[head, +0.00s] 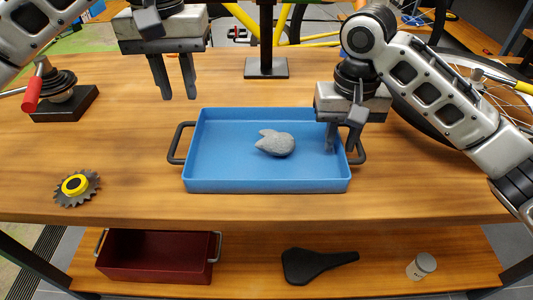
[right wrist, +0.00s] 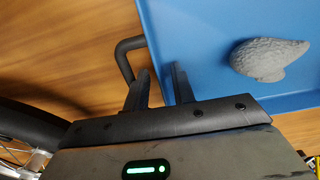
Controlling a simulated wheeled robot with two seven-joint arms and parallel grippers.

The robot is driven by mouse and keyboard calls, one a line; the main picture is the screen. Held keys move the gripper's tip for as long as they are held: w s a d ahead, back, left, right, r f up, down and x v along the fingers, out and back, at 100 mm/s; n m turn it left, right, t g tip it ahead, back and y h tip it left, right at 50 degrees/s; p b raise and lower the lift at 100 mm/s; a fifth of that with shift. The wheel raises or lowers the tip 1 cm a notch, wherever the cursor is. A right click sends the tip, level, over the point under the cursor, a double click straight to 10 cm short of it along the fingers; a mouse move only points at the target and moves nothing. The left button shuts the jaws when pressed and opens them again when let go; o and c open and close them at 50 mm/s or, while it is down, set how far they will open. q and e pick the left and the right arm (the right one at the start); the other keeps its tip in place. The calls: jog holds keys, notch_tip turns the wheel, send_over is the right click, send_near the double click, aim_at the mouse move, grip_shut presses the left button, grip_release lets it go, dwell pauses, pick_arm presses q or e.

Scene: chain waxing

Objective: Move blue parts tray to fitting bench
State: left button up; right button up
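The blue parts tray (head: 225,181) sits on the wooden bench top, with a dark handle at its left end (head: 176,143) and another at its right end (head: 361,145). A grey lumpy object (head: 276,144) lies in it and also shows in the right wrist view (right wrist: 268,58). My left gripper (head: 175,97) is open and empty, raised behind and left of the tray. My right gripper (head: 342,145) is at the tray's right end, fingers apart. In the right wrist view its fingers (right wrist: 160,82) appear on either side of the tray's edge (right wrist: 152,45); contact cannot be told.
A toothed sprocket (head: 76,187) lies left of the tray. A bicycle wheel is at the right. A dark red tray (head: 150,262), saddle (head: 312,265) and small jar (head: 421,266) sit on the lower shelf.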

notch_tip(320, 180, up, 12)
jog(key=shift+f, duration=0.2)
dwell(0.5)
